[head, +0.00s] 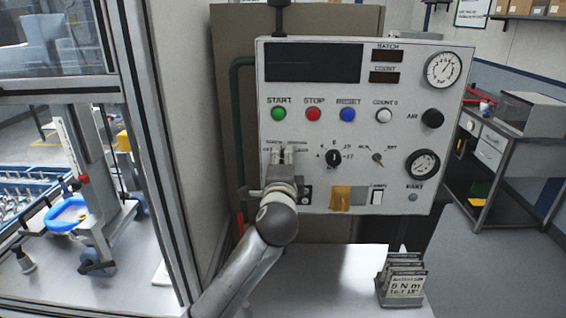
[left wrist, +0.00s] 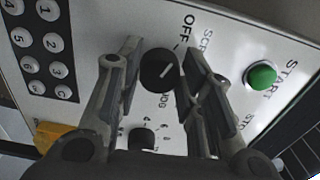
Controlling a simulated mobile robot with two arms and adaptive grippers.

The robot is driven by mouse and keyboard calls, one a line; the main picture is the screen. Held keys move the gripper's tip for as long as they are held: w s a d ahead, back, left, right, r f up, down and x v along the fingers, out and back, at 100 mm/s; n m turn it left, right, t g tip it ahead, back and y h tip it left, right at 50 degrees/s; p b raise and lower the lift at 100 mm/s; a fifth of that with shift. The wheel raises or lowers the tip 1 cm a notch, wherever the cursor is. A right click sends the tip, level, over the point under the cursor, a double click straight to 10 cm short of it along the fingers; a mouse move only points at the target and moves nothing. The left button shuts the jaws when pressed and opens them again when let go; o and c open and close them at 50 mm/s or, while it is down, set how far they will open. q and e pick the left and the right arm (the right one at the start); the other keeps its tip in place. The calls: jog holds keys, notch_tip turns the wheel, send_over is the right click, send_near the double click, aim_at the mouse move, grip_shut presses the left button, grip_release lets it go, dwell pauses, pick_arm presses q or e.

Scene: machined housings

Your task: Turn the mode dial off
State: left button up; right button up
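The mode dial (left wrist: 158,70) is a round black knob with a white pointer line, on the light grey control panel (head: 350,120). In the left wrist view "OFF" (left wrist: 187,27) is printed above it, and "JOG" partly shows below. The pointer slants up and right in that view, not straight at "OFF". My left gripper (left wrist: 163,55) has its two fingers apart, one on each side of the dial; I cannot tell whether they touch it. In the head view my left gripper (head: 287,153) covers the dial at the panel's lower left. My right gripper is not in view.
A numbered black dial (head: 333,158) sits close to the right of my left gripper. Green (head: 279,114), red (head: 314,114) and blue (head: 348,114) buttons are above. A keypad (left wrist: 42,45) shows in the left wrist view. A card holder (head: 403,282) stands on the table below.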

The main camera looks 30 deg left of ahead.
pick_arm(q)
jog(key=o, duration=0.3)
jog(key=shift+o, duration=0.2)
jog(key=v, duration=1.2)
jog(key=shift+s+a, duration=0.1)
